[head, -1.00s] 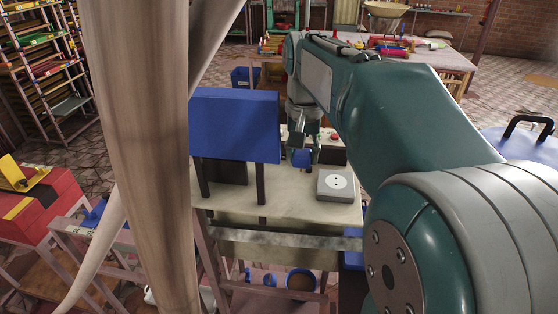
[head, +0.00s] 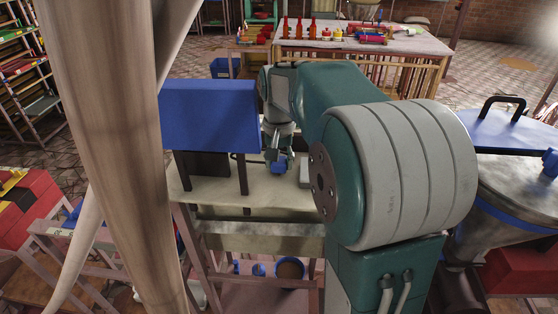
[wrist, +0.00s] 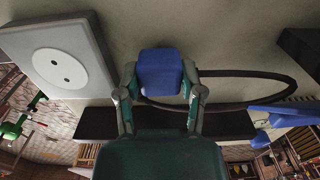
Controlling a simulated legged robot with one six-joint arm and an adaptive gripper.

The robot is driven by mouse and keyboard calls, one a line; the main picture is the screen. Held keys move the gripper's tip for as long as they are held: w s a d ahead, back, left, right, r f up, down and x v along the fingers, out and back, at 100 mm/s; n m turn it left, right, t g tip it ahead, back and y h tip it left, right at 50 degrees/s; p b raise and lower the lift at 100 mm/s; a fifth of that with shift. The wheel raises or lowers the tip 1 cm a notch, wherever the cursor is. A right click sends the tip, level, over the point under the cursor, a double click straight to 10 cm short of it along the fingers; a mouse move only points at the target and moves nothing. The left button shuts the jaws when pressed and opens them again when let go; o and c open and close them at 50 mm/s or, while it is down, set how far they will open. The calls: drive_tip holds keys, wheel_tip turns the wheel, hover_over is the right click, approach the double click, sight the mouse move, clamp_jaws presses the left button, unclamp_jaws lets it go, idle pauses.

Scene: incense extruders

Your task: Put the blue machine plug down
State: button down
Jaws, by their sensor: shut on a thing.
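The blue machine plug (wrist: 160,70) is between the fingers of my gripper (wrist: 160,84) in the wrist view, and the gripper is shut on it. A black cable (wrist: 285,78) loops to the right beside it. In the head view the plug (head: 280,167) is at my gripper (head: 277,158), low over the pale tabletop (head: 225,190). I cannot tell whether the plug touches the table. A grey box with a round white socket (wrist: 61,67) lies left of the plug in the wrist view. In the head view my arm hides much of the socket box (head: 304,174).
A blue panel machine (head: 208,117) stands on dark legs left of my gripper. A wooden post (head: 105,150) blocks part of the view. A table with red bottles (head: 312,32) stands behind. A blue-lidded metal drum (head: 510,180) is at the right. Bare tabletop shows in front of the plug.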

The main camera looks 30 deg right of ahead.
drive_tip(key=shift+f, duration=0.55)
drive_tip(key=shift+c, duration=1.1)
unclamp_jaws()
wheel_tip(320, 180, up, 13)
drive_tip(key=shift+s, duration=0.15)
